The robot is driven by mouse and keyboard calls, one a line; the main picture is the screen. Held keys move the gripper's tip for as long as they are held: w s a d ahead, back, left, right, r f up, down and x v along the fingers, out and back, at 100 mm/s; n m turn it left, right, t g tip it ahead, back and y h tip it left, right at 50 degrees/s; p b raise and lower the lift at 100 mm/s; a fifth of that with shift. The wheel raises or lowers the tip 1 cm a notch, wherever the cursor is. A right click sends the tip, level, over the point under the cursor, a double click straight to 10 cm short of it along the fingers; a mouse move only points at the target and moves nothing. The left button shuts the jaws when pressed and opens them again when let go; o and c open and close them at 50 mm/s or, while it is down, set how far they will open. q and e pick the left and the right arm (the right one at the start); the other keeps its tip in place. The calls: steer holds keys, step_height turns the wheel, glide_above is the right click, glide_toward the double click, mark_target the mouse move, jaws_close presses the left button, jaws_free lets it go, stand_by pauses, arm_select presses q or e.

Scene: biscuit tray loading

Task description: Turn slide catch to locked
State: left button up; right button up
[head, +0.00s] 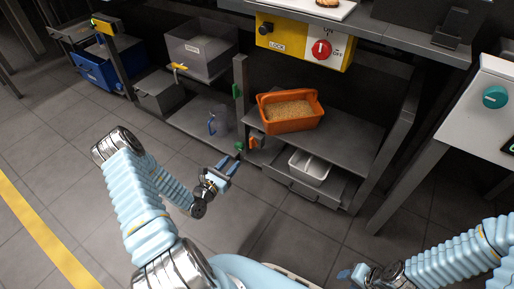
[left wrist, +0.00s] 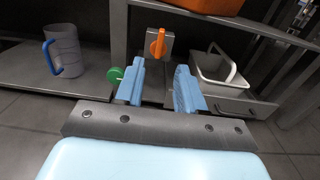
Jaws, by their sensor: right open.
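An orange lever (head: 251,142) on a small grey plate, which looks like the slide catch, sits on the front of the low shelf unit. In the left wrist view the lever (left wrist: 158,43) stands roughly upright on its plate (left wrist: 151,55). No locked mark on it can be read. My left gripper (head: 228,167) is open and empty, in front of and below the lever. In the left wrist view its blue fingers (left wrist: 159,90) stand apart, with the lever beyond the gap, not touched. My right gripper (head: 347,273) is open at the bottom, far from the catch.
A green round knob (left wrist: 115,75) is left of the lever. An orange bin (head: 290,124) stands on the shelf above, and a white basket (head: 308,169) is in the drawer below. A blue-handled jug (left wrist: 64,50) stands left. Floor before the unit is clear.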

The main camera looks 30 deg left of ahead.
mark_target(250, 142)
arm_select(q)
steer(key=w, duration=0.4)
steer(key=w+b, duration=0.1)
steer(key=w, duration=0.3)
steer(key=w+d, duration=0.1)
steer(key=w, duration=0.3)
jaws_close()
